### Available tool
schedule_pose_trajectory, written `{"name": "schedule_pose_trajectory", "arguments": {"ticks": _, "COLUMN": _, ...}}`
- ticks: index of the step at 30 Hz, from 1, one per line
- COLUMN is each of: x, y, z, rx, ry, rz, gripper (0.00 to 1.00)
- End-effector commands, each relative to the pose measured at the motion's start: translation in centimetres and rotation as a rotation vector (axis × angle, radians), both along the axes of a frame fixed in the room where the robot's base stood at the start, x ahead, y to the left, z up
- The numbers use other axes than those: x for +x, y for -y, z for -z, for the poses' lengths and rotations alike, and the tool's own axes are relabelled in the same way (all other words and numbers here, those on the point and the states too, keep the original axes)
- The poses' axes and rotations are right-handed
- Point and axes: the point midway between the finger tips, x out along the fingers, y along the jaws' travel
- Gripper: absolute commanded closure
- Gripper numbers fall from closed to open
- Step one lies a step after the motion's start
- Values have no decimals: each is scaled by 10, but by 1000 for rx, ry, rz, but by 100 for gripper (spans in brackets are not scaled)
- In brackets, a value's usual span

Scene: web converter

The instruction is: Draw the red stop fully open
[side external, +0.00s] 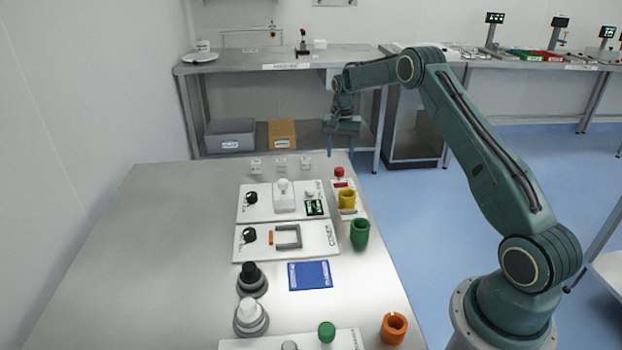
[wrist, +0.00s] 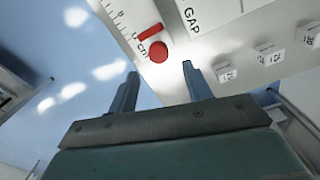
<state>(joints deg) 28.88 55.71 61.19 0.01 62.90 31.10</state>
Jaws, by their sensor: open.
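The red stop is a round red knob (wrist: 158,51) with a red bar (wrist: 150,31) beside it on a white plate with a cm scale (wrist: 122,20). In the side external view the red knob (side external: 339,172) stands at the far right end of the table, on the narrow white plate (side external: 337,206). My gripper (side external: 341,147) hangs fingers down above and just beyond the knob. In the wrist view my gripper (wrist: 160,70) is open and empty. The knob appears between the lines of the two fingers, slightly past their tips, and no contact shows.
Small white labelled cubes (side external: 281,163) stand left of the knob. White control panels (side external: 262,205) lie to the left. The table's left side is clear.

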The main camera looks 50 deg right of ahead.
Motion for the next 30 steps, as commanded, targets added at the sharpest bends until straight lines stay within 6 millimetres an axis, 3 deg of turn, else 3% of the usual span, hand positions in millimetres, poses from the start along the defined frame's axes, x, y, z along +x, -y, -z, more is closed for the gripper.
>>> {"name": "schedule_pose_trajectory", "arguments": {"ticks": 6, "x": 0, "y": 0, "z": -40, "rx": -2, "ry": 3, "rz": 0, "gripper": 50}}
{"name": "schedule_pose_trajectory", "arguments": {"ticks": 15, "x": 0, "y": 1, "z": -78, "rx": -2, "ry": 3, "rz": 1, "gripper": 50}}
{"name": "schedule_pose_trajectory", "arguments": {"ticks": 30, "x": 0, "y": 0, "z": -86, "rx": -1, "ry": 2, "rz": 1, "gripper": 50}}
